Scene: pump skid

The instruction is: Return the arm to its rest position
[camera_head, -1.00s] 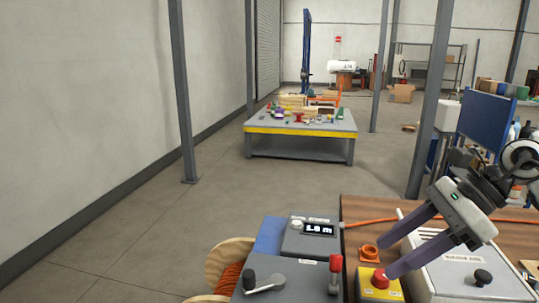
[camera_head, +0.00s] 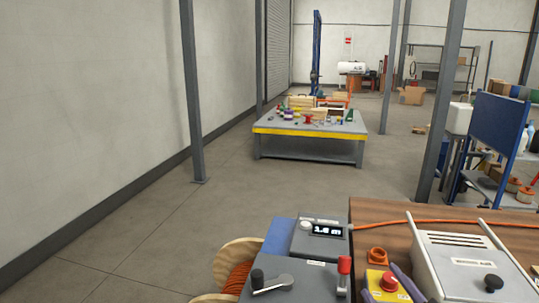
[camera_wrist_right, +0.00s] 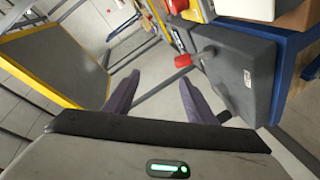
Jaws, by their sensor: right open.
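The rest of my right arm is out of that view. In the right wrist view the two purple fingers of the gripper (camera_wrist_right: 158,77) stand apart with nothing between them. A lever with a red knob (camera_wrist_right: 183,61) shows beyond and to the right of the fingers; contact cannot be told. My left gripper is in neither view.
The wooden bench (camera_head: 377,212) carries a grey box with a black knob (camera_head: 493,282), an orange ring (camera_head: 377,256) and a cable. A grey crank box (camera_head: 300,283) and a cable reel (camera_head: 233,262) stand to the left. Floor farther left is clear.

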